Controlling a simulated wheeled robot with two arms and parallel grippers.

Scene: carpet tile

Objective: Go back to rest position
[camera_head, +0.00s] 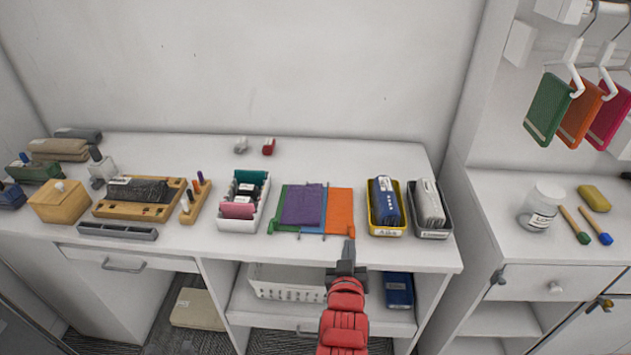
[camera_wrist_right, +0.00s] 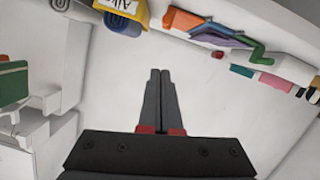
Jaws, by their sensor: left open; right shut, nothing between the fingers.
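My right gripper (camera_head: 349,245) is at the front edge of the white desk (camera_head: 410,160), at the end of a red arm coming up from the bottom middle. It is in front of the orange cloth (camera_head: 340,205) and left of the yellow bin. In the right wrist view its two dark fingers (camera_wrist_right: 160,75) are together with nothing between them. My left gripper is not in view.
The desk holds folded cloths, a yellow bin (camera_head: 402,222), a grey bin (camera_head: 447,221), a white bin (camera_head: 263,207) and wooden holders (camera_head: 140,212). Coloured items hang at the right (camera_head: 548,108). A white basket (camera_head: 285,291) is on the shelf below. The desk's back is mostly clear.

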